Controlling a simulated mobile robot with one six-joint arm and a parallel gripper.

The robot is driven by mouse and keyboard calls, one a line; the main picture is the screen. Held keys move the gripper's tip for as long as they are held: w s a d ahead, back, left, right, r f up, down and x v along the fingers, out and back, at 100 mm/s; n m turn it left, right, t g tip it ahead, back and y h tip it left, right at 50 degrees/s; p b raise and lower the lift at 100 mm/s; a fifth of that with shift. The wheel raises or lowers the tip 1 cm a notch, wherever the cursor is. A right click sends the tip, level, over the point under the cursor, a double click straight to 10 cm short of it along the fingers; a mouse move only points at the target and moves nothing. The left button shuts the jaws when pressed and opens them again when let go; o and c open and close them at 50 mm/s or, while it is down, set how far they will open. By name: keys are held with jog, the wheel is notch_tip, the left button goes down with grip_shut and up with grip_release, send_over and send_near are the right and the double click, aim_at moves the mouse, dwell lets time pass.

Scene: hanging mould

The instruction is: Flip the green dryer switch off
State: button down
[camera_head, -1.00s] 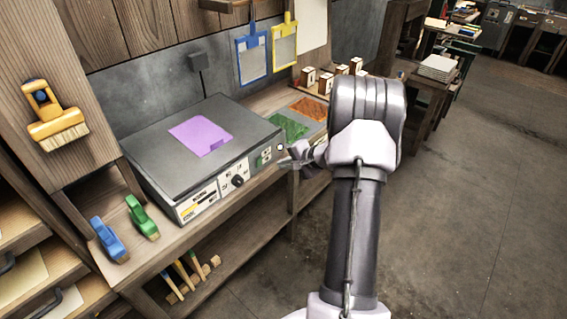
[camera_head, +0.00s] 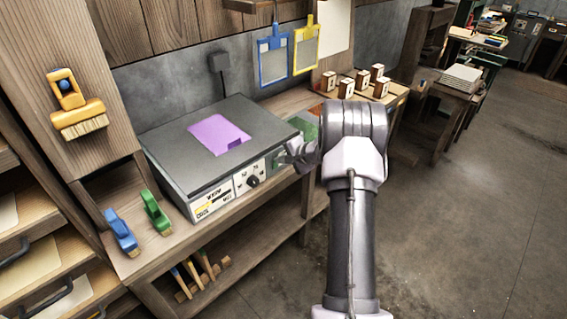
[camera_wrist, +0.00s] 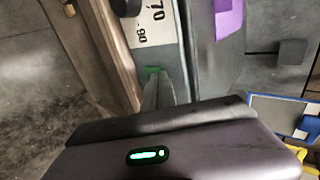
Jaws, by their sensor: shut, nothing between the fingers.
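The dryer (camera_head: 165,168) is a dark grey box on the bench, with a white control panel on its front. The green switch is mostly hidden by my gripper in the head view; a small green patch (camera_head: 277,158) shows at the panel's right end. In the wrist view a green piece (camera_wrist: 152,70), seemingly the switch, shows right at the fingertips. My gripper (camera_head: 292,153) is shut and empty, in front of the panel's right end. It also shows in the wrist view (camera_wrist: 157,88). I cannot tell whether it touches the switch or which way the switch is set.
A purple sheet (camera_head: 219,134) lies on the dryer. A black knob (camera_head: 253,181) sits left of the switch. Blue (camera_head: 272,62) and yellow (camera_head: 305,48) frames hang behind. Floor at the right is clear.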

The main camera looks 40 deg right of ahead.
jog(key=shift+w+a+p, duration=0.1)
jog(key=shift+w+p, duration=0.15)
jog(key=shift+p, duration=0.1)
jog(key=shift+r, duration=0.1)
jog(key=shift+r, duration=0.7)
